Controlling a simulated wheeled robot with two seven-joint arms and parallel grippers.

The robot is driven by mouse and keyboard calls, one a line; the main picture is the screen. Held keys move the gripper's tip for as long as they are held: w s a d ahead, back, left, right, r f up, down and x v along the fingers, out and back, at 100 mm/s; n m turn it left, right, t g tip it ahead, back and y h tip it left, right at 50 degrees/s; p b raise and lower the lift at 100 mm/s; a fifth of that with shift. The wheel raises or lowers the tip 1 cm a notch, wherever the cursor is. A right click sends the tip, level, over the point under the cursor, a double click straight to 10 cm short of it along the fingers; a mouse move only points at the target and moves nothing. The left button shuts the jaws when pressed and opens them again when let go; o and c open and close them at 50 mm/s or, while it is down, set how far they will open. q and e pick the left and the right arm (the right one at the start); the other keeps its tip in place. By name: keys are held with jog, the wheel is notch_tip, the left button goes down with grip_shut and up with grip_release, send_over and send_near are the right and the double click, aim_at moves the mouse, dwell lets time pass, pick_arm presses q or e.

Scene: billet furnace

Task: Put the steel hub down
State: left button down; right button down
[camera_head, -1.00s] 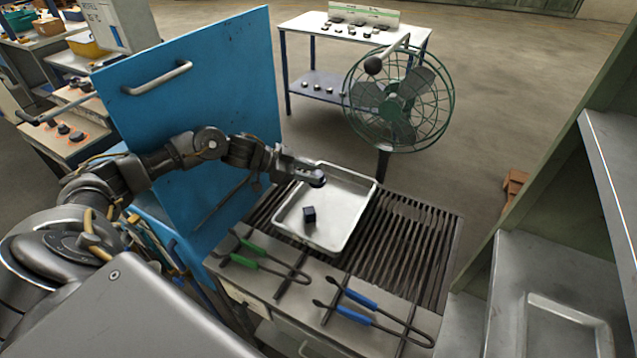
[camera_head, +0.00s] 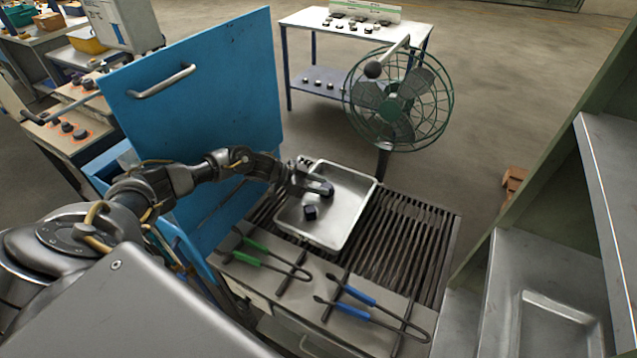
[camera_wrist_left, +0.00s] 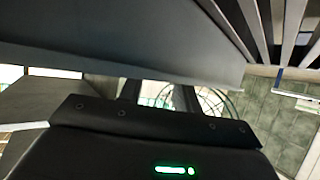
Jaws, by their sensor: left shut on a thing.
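I cannot tell whether the hub touches the tray floor. In the left wrist view the grey tray (camera_wrist_left: 130,58) fills much of the upper picture, and the hub cannot be made out. My right gripper is not in view.
The tray rests on a slatted grate (camera_head: 408,235). Green-handled tongs (camera_head: 256,246) and blue-handled tongs (camera_head: 358,297) lie on the near ledge. A blue door panel (camera_head: 205,100) stands close behind my left arm. A green fan (camera_head: 398,105) stands beyond the tray.

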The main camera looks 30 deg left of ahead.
pick_arm(q)
jog(key=shift+f, duration=0.15)
jog(key=c, duration=1)
grip_release()
jog(key=shift+s+a+r, duration=0.15)
jog(key=shift+a+r, duration=0.05)
jog(key=shift+r, duration=0.2)
jog(key=p+v, duration=0.4)
jog(key=v, duration=0.2)
jog(key=shift+s+a, duration=0.1)
jog(key=shift+s, duration=0.1)
jog(key=shift+s+a, duration=0.15)
jog(key=shift+a, duration=0.05)
